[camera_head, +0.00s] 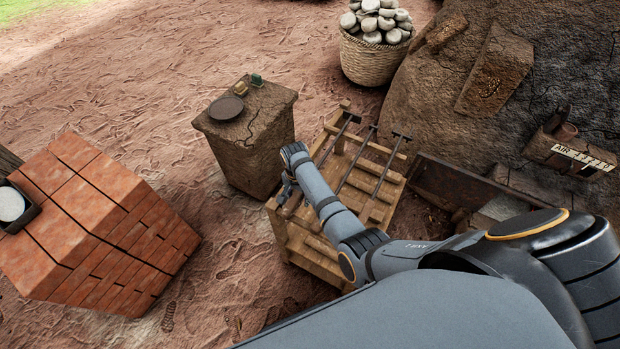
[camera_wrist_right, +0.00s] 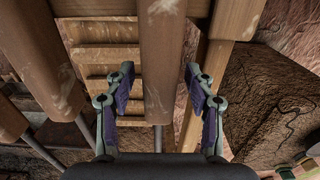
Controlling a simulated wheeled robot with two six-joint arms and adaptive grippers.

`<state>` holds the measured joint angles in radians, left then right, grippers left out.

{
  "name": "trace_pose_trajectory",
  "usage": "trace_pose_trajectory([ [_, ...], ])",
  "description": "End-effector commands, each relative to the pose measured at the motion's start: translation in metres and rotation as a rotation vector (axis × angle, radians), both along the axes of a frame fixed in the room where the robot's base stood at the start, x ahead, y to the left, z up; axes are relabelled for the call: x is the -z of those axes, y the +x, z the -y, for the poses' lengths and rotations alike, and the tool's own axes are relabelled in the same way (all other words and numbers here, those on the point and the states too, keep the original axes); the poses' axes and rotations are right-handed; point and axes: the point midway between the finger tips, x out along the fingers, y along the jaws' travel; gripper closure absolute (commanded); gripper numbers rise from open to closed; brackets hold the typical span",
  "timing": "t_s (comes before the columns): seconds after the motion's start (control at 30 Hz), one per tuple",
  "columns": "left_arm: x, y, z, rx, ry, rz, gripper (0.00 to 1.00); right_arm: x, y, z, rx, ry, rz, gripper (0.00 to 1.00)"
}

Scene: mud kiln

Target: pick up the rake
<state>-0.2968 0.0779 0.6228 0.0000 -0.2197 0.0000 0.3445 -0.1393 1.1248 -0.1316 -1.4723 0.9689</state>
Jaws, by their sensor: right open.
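Several long tools lie side by side on a slatted wooden rack (camera_head: 308,247). They have dark metal shafts and dark crossbar heads (camera_head: 402,137) at the far end; I cannot tell for sure which is the rake. My right gripper (camera_head: 286,194) is over the near left part of the rack, at the leftmost tool. In the right wrist view the open, empty fingers (camera_wrist_right: 159,72) stand on either side of a wooden handle (camera_wrist_right: 162,45), apart from it. Another wooden handle (camera_wrist_right: 45,50) lies to its left. My left gripper is out of view.
A brick stack (camera_head: 100,230) is at left, a stone-filled basket (camera_head: 370,60) at the back. The mud kiln (camera_head: 440,100) closes off the right. Bare ground lies between bricks and rack.

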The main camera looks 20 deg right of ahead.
Motion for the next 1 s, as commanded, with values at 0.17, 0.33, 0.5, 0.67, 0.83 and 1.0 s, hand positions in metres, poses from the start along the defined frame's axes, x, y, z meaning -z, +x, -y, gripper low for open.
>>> trace_pose_trajectory([
  [0.17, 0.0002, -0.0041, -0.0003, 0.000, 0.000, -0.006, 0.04, -0.0002, -0.0002, 0.0000, 0.000, -0.001, -0.001, 0.60],
  [0.33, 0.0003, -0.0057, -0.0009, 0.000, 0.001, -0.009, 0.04, -0.0002, -0.0004, 0.0000, 0.000, 0.000, -0.001, 0.83],
  [0.5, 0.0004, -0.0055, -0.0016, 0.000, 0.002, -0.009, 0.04, -0.0002, -0.0004, 0.0000, 0.000, 0.000, -0.001, 1.00],
  [0.67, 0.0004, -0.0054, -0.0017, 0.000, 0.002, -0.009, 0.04, -0.0002, -0.0004, 0.0001, 0.000, 0.000, -0.001, 1.00],
  [0.83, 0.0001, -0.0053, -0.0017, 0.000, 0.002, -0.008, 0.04, -0.0013, 0.0006, 0.0003, 0.000, -0.001, 0.002, 1.00],
  [1.0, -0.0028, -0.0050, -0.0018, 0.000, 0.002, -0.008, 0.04, -0.0040, 0.0007, 0.0002, 0.000, 0.000, 0.001, 1.00],
])
